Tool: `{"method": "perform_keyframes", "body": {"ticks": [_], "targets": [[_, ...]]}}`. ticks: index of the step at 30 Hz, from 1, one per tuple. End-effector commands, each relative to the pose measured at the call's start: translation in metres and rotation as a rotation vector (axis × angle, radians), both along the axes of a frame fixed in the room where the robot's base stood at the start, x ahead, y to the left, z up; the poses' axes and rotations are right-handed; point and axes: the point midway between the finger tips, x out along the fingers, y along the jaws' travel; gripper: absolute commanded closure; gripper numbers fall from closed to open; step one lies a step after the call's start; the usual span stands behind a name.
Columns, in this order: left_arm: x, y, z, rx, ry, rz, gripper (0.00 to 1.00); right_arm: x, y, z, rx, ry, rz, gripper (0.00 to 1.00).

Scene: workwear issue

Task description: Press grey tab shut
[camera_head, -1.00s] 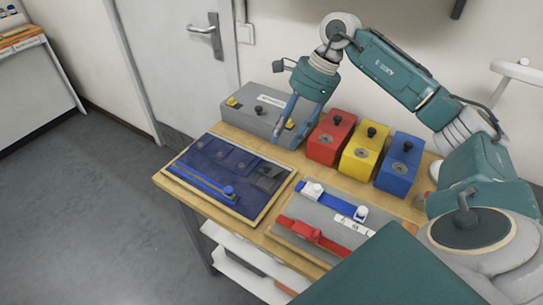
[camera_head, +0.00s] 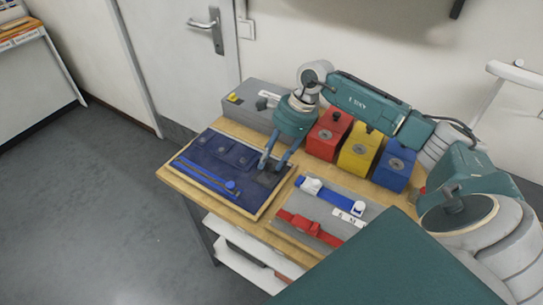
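A dark blue fabric panel (camera_head: 215,172) lies in a wooden-edged board on the near left of the bench. It has several small dark tabs along its upper part and a dark grey tab (camera_head: 258,179) at its right end. My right gripper (camera_head: 271,169) points down over that grey tab. Its two fingers are apart with nothing visible between them. They partly cover the tab, and I cannot tell whether they touch it or whether it is shut. My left gripper is not in view.
A blue strap (camera_head: 200,180) with a round end lies along the panel's front. Red (camera_head: 327,140), yellow (camera_head: 357,156) and blue (camera_head: 392,170) boxes stand behind. A grey box (camera_head: 243,104) is at the back left. A grey board (camera_head: 287,232) holds blue and red straps.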

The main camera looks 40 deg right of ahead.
Motion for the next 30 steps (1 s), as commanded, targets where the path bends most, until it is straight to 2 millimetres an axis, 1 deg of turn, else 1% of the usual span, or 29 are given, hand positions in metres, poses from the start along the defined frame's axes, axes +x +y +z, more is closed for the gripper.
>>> {"method": "perform_keyframes", "body": {"ticks": [1,2,3,7,8,14,20,26,30], "targets": [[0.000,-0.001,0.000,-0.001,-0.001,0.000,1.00,0.000,0.000,0.000,0.000,0.000,0.000,0.63],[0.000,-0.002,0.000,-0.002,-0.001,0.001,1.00,0.000,0.000,0.000,0.000,0.000,0.000,0.65],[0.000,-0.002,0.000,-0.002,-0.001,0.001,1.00,0.000,0.000,0.000,0.000,0.000,0.000,0.73],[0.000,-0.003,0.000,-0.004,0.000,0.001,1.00,0.000,0.000,0.000,0.000,0.000,0.000,0.99],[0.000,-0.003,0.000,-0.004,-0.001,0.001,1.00,0.000,0.000,0.000,0.000,0.000,0.000,1.00],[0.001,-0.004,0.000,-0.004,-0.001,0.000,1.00,0.000,0.000,0.000,-0.001,-0.001,0.001,1.00],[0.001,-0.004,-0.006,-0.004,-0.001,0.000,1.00,-0.001,0.003,-0.003,-0.039,-0.018,0.003,1.00],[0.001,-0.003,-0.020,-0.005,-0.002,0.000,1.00,-0.004,0.011,-0.011,-0.142,-0.062,0.006,1.00],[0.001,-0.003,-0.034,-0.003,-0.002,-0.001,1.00,-0.006,0.017,-0.018,-0.233,-0.102,0.005,1.00]]}}
